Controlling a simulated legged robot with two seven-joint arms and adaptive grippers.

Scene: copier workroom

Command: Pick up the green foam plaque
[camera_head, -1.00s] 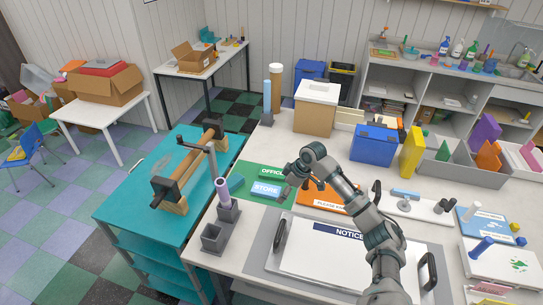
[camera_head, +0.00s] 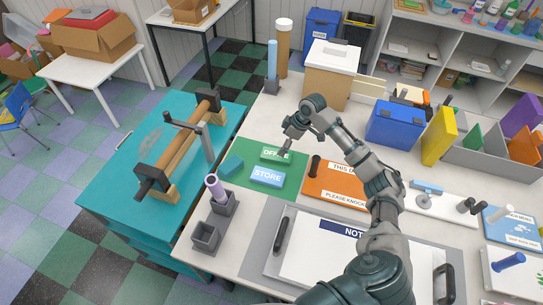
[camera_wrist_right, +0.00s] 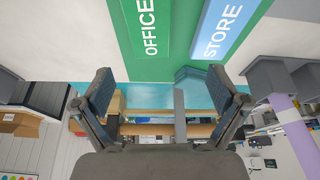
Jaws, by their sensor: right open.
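The green foam plaque (camera_head: 272,152), lettered OFFICE in white, lies flat on a larger green board (camera_head: 291,176) on the white worktop. My right gripper (camera_head: 287,151) is over the plaque's right end, with its arm covering part of the view there. In the right wrist view the plaque (camera_wrist_right: 150,44) is at top centre, ahead of the spread, empty fingers (camera_wrist_right: 162,92). Whether a fingertip touches it cannot be told. The light blue STORE plaque (camera_head: 268,177) lies beside it on the same board, and also shows in the wrist view (camera_wrist_right: 218,28). My left gripper is out of view.
A teal block (camera_head: 231,166) lies at the board's left edge. Grey holders (camera_head: 206,237), one with a lilac tube (camera_head: 215,187), stand nearer. An orange sign (camera_head: 335,184) lies to the right, a NOTICE board (camera_head: 320,250) in front. A blue box (camera_head: 395,125) stands behind.

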